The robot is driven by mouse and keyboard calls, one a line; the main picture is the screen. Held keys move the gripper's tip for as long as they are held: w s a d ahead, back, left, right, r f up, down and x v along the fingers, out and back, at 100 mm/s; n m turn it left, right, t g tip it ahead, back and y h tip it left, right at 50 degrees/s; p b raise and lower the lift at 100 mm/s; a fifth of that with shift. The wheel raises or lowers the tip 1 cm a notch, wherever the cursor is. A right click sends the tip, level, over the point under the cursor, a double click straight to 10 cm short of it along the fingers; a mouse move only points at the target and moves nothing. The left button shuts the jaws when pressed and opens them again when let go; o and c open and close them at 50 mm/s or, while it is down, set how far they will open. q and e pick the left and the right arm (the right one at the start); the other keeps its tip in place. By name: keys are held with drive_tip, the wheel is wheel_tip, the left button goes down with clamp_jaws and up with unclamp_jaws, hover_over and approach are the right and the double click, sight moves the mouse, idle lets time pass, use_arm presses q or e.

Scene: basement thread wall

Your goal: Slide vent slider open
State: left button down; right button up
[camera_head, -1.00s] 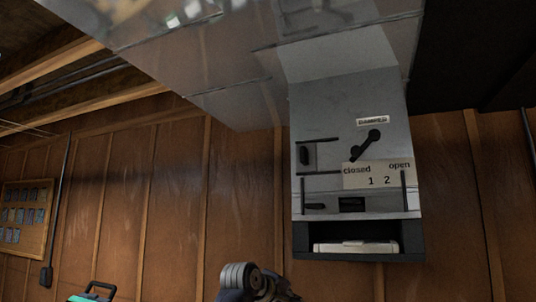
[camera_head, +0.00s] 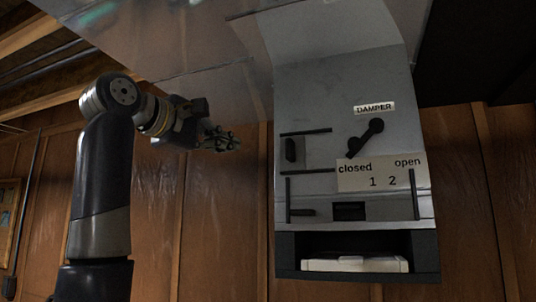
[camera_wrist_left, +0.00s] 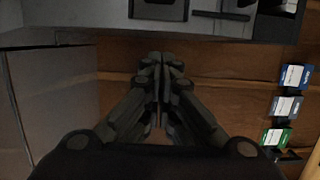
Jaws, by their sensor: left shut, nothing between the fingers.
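A grey metal duct panel (camera_head: 345,90) hangs at the right of centre in the head view. On its left side a small dark handle (camera_head: 290,149) sits on a plate between two horizontal rails. Lower, another dark handle (camera_head: 302,212) and a dark opening (camera_head: 349,211) lie between two vertical rails. I cannot tell which handle is the vent slider. A sign reads "closed 1 2 open" (camera_head: 382,174). My left gripper (camera_head: 236,142) is shut and empty, left of the panel and apart from it. It also shows in the wrist view (camera_wrist_left: 160,62). My right gripper is out of view.
A black damper lever (camera_head: 365,138) stands out beside the "DAMPER" label (camera_head: 374,108). A dark bay holding a white item (camera_head: 355,264) is at the panel's bottom. Wood wall (camera_head: 228,230) lies behind. Several labelled boxes (camera_wrist_left: 286,105) show at the wrist view's right.

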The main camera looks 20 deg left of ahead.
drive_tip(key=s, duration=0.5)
use_arm(q)
drive_tip(key=p, duration=0.8)
approach(280, 153)
drive_tip(key=x, duration=0.5)
drive_tip(key=shift+a+r, duration=0.15)
drive_tip(key=shift+a, duration=0.25)
drive_tip(key=shift+s+d, duration=0.1)
drive_tip(key=shift+d, duration=0.45)
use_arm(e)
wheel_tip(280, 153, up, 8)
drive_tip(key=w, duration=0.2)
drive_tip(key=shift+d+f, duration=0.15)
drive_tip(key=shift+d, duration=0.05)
use_arm(q)
drive_tip(key=shift+a, duration=0.15)
